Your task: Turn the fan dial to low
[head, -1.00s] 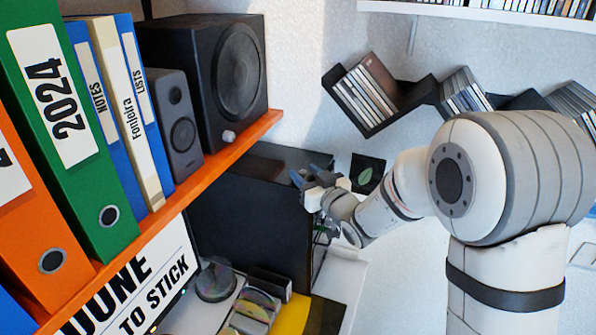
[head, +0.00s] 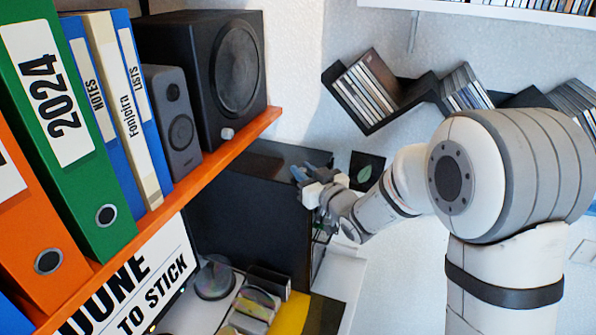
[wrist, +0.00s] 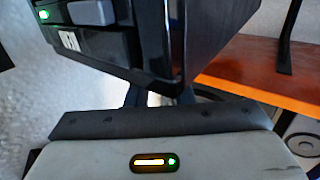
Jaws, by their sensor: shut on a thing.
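My gripper (head: 298,174) is at the upper front corner of a black computer case (head: 245,215) under the orange shelf. In the wrist view, the two fingers (wrist: 160,97) are close together and reach up to the lower edge of the black case (wrist: 215,40). The fingertips go out of sight there. The fan dial is not visible in either view; the gripper is shut at the case, with the gripped part hidden. The case front shows a green light (wrist: 43,14) and a grey button-like part (wrist: 92,13).
The orange shelf (head: 215,160) with binders and two speakers (head: 225,75) runs close to the case on the left. A zigzag disc rack (head: 410,95) hangs on the wall behind. Disc spindles (head: 215,278) and a screen (head: 140,285) stand below.

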